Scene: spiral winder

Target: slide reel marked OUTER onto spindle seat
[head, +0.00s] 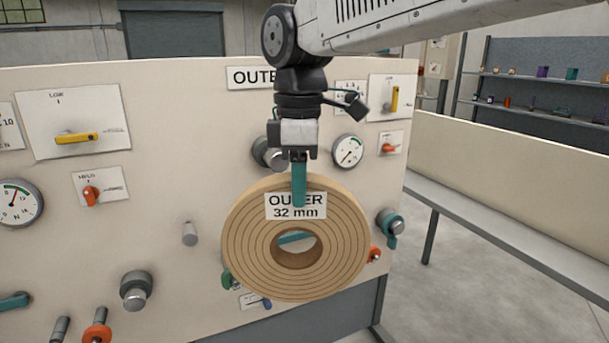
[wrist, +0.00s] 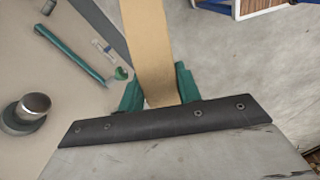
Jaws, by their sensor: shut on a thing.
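The tan reel (head: 245,255) hangs upright in front of the panel, its white label reading OUTER 32 mm. My gripper (head: 299,198) points down and is shut on the reel's upper rim, with a teal finger across the label's top edge. In the wrist view the reel's rim (wrist: 150,50) is a tan band between the teal fingers (wrist: 158,92). A metal stub with a dark collar (head: 268,153), probably the spindle seat, stands below the OUTER sign (head: 245,77), up and left of the reel's hole. My gripper partly hides both.
The cream panel (head: 180,120) carries gauges, yellow and red handles and other stubs (head: 136,290). A teal lever (head: 295,238) shows through the reel's hole. A teal-handled valve (head: 391,225) lies close right of the reel. Open floor (head: 480,280) lies right.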

